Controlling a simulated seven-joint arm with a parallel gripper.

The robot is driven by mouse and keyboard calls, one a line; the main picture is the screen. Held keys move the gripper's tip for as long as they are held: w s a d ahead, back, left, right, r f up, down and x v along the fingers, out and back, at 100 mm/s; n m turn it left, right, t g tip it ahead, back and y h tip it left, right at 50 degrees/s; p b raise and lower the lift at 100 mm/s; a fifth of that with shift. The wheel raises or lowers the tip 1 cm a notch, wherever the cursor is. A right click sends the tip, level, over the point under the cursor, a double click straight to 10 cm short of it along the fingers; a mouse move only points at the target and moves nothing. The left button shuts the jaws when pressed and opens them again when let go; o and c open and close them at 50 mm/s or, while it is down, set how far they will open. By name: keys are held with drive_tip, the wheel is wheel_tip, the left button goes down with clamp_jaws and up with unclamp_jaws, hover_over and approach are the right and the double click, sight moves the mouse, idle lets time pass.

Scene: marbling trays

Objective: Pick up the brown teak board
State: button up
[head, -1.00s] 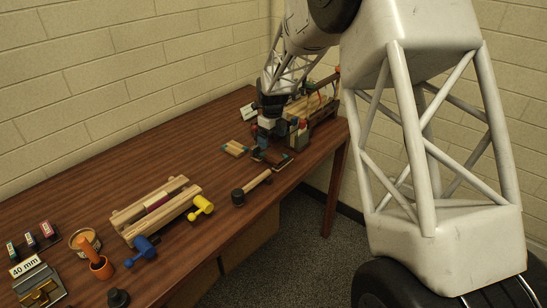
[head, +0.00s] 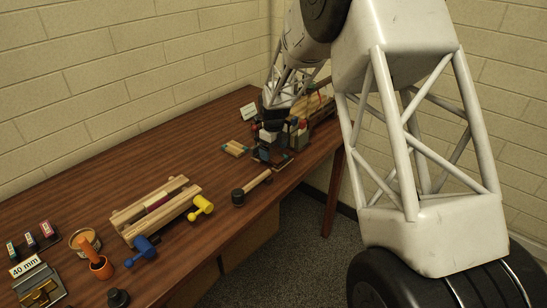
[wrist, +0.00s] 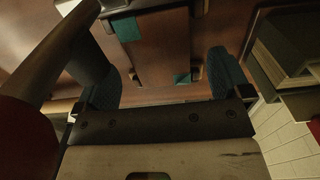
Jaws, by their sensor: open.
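My gripper (head: 270,156) is low over the far right part of the table in the head view. In the wrist view its two teal-padded fingers (wrist: 163,76) stand wide apart. A flat brown panel (wrist: 160,45), which looks like the teak board, lies beyond and between them, with small teal patches at its edges. No contact with either finger shows. In the head view my gripper largely hides the spot, and only a dark-edged flat piece (head: 284,163) shows beside it.
A wooden rack (head: 155,210) with yellow and blue mallets stands nearer. In the wrist view a dark rod crosses at left, and a box with pale boards (wrist: 285,55) is at right.

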drive_tip(key=shift+f, duration=1)
drive_tip(key=c, duration=1.1)
drive_tip(key=shift+r, duration=0.2)
drive_tip(key=shift+r, duration=0.5)
drive_tip(key=shift+s+d+r, duration=0.15)
drive_tip(key=shift+r, duration=0.45)
drive_tip(key=shift+s+d+r, duration=0.1)
drive_tip(key=shift+r, duration=0.45)
drive_tip(key=s+d, duration=1.2)
drive_tip(key=shift+s+d, duration=0.1)
drive_tip(key=shift+s, duration=0.05)
